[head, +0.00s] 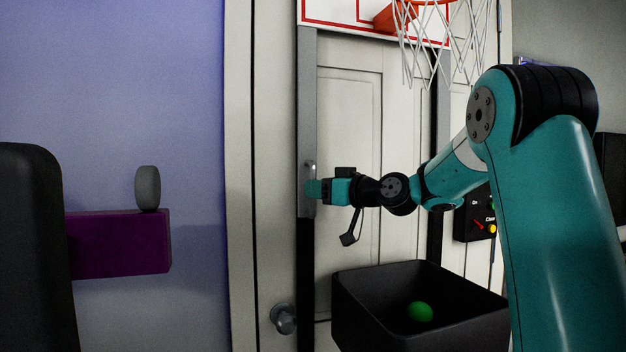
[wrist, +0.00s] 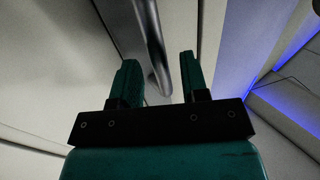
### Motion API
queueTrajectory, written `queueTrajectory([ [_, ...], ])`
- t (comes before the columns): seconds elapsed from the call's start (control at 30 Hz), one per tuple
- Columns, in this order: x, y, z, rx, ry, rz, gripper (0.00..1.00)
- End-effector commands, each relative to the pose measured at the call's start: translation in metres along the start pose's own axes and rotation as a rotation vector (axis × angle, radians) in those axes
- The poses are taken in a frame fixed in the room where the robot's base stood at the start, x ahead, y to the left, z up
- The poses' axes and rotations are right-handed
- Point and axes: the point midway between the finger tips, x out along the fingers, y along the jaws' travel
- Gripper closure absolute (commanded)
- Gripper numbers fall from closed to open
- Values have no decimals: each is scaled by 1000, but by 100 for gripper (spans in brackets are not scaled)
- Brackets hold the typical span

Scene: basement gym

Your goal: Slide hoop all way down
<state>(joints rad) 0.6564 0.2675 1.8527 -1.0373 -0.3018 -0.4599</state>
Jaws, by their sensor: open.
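The hoop (head: 432,2) is orange with a white net (head: 440,42), cut off by the top edge of the head view. Its white backboard (head: 345,10) with red lines is mounted on a frame in front of a door. A small metal handle (head: 311,165) sits on the frame's grey left post (head: 307,110). My gripper (head: 313,189) is at this handle, well below the hoop. In the wrist view, its two teal fingers (wrist: 158,62) are apart, with the metal bar of the handle (wrist: 152,40) between them. I cannot tell whether either finger touches it.
A black bin (head: 370,310) with a green ball (head: 420,312) stands below my arm. A door knob (head: 284,318) is at lower left. A purple shelf (head: 120,243) with a grey disc (head: 147,188) is on the left wall. A black control box (head: 472,218) is behind my arm.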

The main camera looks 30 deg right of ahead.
Motion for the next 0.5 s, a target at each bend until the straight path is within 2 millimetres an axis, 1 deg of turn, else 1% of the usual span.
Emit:
queueTrajectory([
  [0.03,7,-1,-2,1,-1,-3,59],
  [0.1,14,0,-2,0,0,-1,59],
  [0.2,20,0,-1,0,0,-1,59],
  [0.5,22,0,0,0,0,1,59],
])
